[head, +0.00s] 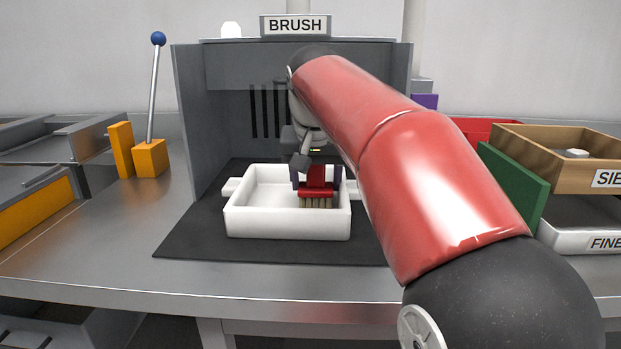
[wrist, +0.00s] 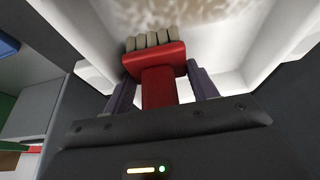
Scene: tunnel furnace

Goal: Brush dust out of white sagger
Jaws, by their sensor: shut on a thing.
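The white sagger (head: 290,222) is a shallow open tray with side handles, on a dark mat inside the grey booth marked BRUSH. My gripper (head: 316,176) is over the right part of the sagger, shut on the red brush (head: 316,190). The brush's tan bristles point down into the sagger. In the wrist view the red brush (wrist: 158,75) sits between my two fingers (wrist: 160,92), bristles toward the sagger floor. Brownish dust (wrist: 180,14) shows on the floor of the sagger (wrist: 235,50) just beyond the bristles. I cannot tell whether the bristles touch the floor.
The booth's grey walls (head: 192,120) enclose the sagger at left and back. An orange block with a blue-knobbed lever (head: 151,155) stands left. A green panel (head: 512,185), a wooden box (head: 560,165) and a white tray marked FINE (head: 570,225) are at right.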

